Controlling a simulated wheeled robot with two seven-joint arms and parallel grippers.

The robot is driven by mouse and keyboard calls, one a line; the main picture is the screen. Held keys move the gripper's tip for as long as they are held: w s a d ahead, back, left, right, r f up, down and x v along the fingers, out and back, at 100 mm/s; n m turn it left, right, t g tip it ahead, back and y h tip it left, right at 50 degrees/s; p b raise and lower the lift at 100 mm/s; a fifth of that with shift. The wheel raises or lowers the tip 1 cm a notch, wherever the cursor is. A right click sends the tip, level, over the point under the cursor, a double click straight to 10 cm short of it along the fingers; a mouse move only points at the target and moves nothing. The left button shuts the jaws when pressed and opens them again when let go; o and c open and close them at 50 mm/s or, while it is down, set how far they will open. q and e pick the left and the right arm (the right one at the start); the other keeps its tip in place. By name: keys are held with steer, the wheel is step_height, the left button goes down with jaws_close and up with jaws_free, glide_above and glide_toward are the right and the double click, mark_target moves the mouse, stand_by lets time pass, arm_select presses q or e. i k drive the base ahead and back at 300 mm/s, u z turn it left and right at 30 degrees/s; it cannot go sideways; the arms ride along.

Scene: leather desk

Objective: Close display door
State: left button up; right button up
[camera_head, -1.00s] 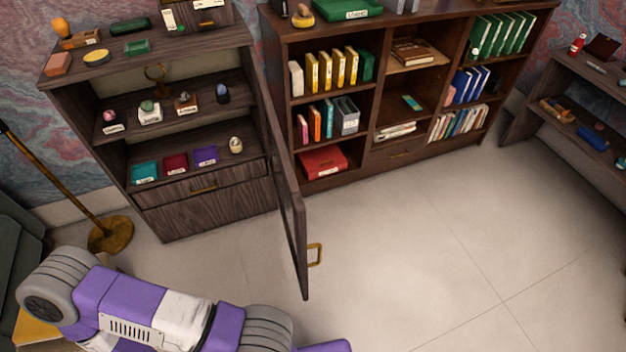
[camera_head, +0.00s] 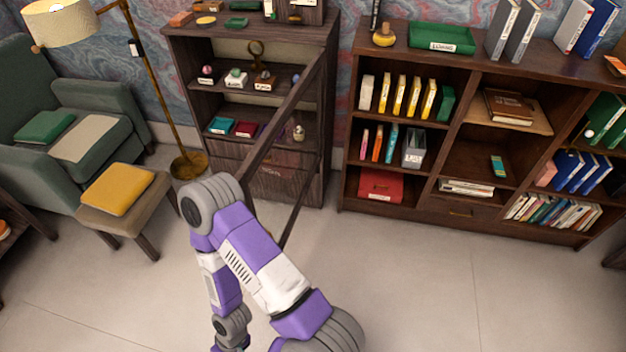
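The dark wood display cabinet (camera_head: 225,35) stands against the wall at upper centre-left, with small exhibits on its shelves. Its dark-framed glass door (camera_head: 288,107) is hinged on the right side and stands partly open. The door slants out toward me across the right part of the cabinet front, and shelf items show through the glass. My purple and white arm (camera_head: 262,262) is in front of the door's outer lower part and hides it. The door handle is not clearly visible. Neither gripper shows; the visible arm bends down to the bottom edge. I cannot tell whether it touches the door.
A wide bookcase (camera_head: 470,65) stands to the right. A floor lamp (camera_head: 150,80), green armchair (camera_head: 105,100) and stool with a yellow cushion (camera_head: 118,190) are on the left. The pale floor (camera_head: 440,290) is clear at lower right.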

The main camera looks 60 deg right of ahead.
mark_target(248, 170)
steer(key=z, duration=2.05)
steer(key=i, duration=0.5)
steer(key=k, duration=0.4)
steer(key=u, duration=1.05)
steer(key=i, duration=0.2)
steer(key=z, duration=1)
